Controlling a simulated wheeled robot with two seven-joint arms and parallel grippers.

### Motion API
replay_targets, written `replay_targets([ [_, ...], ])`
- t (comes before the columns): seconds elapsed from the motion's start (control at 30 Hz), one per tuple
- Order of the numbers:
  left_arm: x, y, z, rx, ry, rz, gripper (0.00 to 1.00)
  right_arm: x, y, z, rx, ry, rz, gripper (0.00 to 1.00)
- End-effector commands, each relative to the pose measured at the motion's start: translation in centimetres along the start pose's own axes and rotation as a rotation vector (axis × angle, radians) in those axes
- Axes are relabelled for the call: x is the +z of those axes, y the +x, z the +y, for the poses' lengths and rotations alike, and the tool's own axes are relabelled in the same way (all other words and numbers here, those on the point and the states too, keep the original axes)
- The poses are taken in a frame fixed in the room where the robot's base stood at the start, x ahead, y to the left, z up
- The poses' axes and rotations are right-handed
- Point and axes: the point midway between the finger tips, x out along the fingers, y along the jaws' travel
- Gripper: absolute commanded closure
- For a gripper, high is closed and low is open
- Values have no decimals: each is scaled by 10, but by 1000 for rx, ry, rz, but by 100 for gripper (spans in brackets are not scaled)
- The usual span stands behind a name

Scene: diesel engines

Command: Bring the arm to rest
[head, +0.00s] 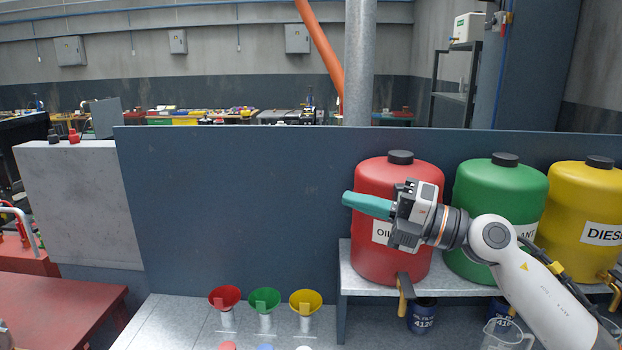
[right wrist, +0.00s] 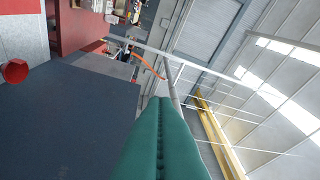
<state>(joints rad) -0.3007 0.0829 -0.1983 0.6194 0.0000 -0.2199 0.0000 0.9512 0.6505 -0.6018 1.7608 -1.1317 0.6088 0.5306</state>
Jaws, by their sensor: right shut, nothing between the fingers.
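My right gripper (head: 367,205) is raised in front of the red oil tank (head: 375,255) in the head view, its teal fingers pointing left. The fingers are shut together with nothing between them. They also show in the right wrist view (right wrist: 160,135), pressed side by side. The gripper covers part of the red tank's label. My right arm reaches in from the lower right. My left gripper is not in view.
Green (head: 500,215) and yellow (head: 592,220) tanks stand beside the red one on a metal shelf (head: 450,285). Red (head: 224,297), green (head: 264,299) and yellow (head: 305,301) funnels stand at lower centre. A clear jug (head: 507,336) and a blue can (head: 422,316) are below the shelf. A dark panel (head: 240,200) stands behind.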

Motion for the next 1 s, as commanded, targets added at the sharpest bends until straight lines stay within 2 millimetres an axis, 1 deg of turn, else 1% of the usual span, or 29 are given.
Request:
replay_targets([
  [0.03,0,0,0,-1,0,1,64,11,2,7,-113,102,63,100],
  [0.1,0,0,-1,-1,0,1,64,14,-5,12,-254,241,193,100],
  [0.17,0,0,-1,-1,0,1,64,12,-18,24,-347,371,327,100],
  [0.23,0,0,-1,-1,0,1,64,10,-40,47,-420,534,503,100],
  [0.27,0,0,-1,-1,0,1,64,10,-52,61,-439,605,585,100],
  [0.33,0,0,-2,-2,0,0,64,15,-82,98,-453,776,781,100],
  [0.37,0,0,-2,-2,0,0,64,20,-95,116,-446,850,867,100],
  [0.4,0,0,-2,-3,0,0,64,29,-113,140,-427,940,974,100],
  [0.43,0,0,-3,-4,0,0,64,38,-126,157,-406,1004,1050,100],
  [0.47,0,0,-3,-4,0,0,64,47,-138,174,-380,1065,1123,100],
  [0.5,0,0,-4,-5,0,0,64,62,-154,195,-339,1144,1214,100],
  [0.57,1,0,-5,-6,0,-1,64,90,-177,224,-264,1256,1342,100],
  [0.6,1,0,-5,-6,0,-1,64,111,-192,242,-205,1328,1422,100],
  [0.67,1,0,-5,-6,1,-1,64,143,-211,263,-112,1427,1527,100],
  [0.7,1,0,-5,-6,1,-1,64,165,-223,274,-48,1486,1588,100],
  [0.77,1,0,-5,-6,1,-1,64,194,-237,286,40,1560,1659,100],
  [0.8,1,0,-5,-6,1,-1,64,212,-245,291,95,1602,1697,100],
  [0.83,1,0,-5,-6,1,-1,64,224,-250,295,134,1629,1723,100],
  [0.9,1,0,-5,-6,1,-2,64,251,-261,300,220,1690,1774,100],
  [1.0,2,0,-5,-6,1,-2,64,286,-274,303,334,1763,1830,100],
])
